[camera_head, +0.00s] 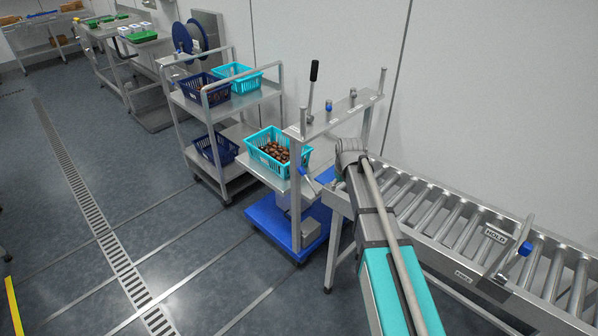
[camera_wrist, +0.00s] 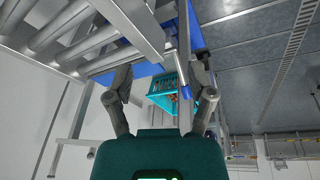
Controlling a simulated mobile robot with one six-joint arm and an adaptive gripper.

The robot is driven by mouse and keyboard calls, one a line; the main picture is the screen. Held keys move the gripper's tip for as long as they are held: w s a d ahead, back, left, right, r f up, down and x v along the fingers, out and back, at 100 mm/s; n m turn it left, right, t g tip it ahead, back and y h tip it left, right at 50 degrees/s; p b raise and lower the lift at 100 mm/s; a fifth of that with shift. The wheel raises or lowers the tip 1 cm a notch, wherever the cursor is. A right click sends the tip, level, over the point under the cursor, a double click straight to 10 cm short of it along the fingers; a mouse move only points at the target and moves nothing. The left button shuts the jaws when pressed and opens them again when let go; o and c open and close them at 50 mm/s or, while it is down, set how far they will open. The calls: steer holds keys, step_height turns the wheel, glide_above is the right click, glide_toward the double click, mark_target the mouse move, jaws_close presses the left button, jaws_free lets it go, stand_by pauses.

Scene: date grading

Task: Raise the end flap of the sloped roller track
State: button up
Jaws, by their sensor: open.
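The sloped roller track (camera_head: 470,225) runs along the wall on the right; its rollers also show at upper left in the wrist view (camera_wrist: 65,35). At its near-left end a thin silver lever (camera_head: 311,184) with a blue tip sticks out beside the crate stand; the blue tip shows in the wrist view (camera_wrist: 186,89). I cannot tell the flap plate itself clearly, as my arm covers much of that end. My gripper (camera_wrist: 160,75) is open and empty, its fingers spread on either side of the lever and stand post. In the head view my fingers are hidden.
The crate stand (camera_head: 298,215), on a blue base, holds a teal crate (camera_head: 263,158) of dates. A shelf cart (camera_head: 215,125) with crates stands beyond. A blue-gripped hold lever (camera_head: 524,248) stands over the track.

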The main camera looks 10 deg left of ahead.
mark_target(303, 170)
steer(key=w+a+r+n+t, duration=0.1)
steer(key=w+a+n, duration=0.2)
steer(key=w+a, duration=0.9)
steer(key=shift+w+a+r+t+y, duration=0.3)
steer(key=shift+a+t+y, duration=0.1)
steer(key=shift+a, duration=0.25)
steer(key=shift+f, duration=0.2)
steer(key=b+x, duration=1.2)
steer(key=x, duration=0.1)
steer(key=shift+w+f, duration=0.15)
steer(key=shift+f, duration=0.05)
